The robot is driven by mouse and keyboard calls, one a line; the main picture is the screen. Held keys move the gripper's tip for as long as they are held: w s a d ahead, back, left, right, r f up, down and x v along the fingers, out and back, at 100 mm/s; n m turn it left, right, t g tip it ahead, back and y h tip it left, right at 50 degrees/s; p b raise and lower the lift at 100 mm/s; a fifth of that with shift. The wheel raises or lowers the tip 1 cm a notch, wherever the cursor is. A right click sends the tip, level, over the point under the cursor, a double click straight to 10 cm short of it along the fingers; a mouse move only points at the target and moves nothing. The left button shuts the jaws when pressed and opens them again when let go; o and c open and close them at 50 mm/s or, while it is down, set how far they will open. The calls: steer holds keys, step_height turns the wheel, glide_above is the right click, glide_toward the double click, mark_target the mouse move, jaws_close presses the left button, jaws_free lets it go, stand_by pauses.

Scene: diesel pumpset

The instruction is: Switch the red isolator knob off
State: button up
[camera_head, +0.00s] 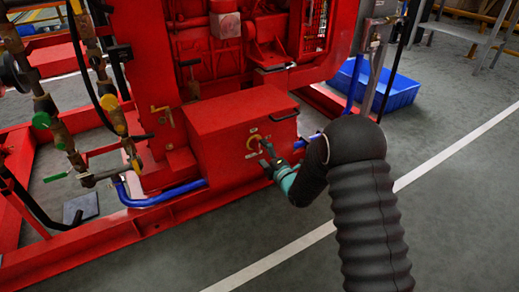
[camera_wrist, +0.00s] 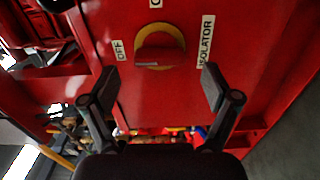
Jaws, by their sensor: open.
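The red isolator knob (camera_wrist: 158,50) sits on a round yellow plate on the face of a red box, between an "OFF" label (camera_wrist: 119,49) and an "ISOLATOR" label (camera_wrist: 206,41). My gripper (camera_wrist: 154,78) is open. Its two dark fingers point toward the box face, one on each side below the knob, with nothing between them. In the head view my gripper (camera_head: 266,154) is close to the knob. I cannot tell whether a fingertip touches the panel.
The red box (camera_head: 225,118) stands on the red pumpset frame, with a blue hose (camera_head: 165,197) at its lower left. Valves and pipes (camera_head: 60,130) stand at the left. A blue crate (camera_head: 385,88) lies behind. The grey floor at front is clear.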

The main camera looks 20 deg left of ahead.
steer(key=v, duration=0.8)
steer(key=shift+s+d, duration=0.2)
steer(key=shift+s, duration=0.05)
steer(key=shift+a, duration=0.1)
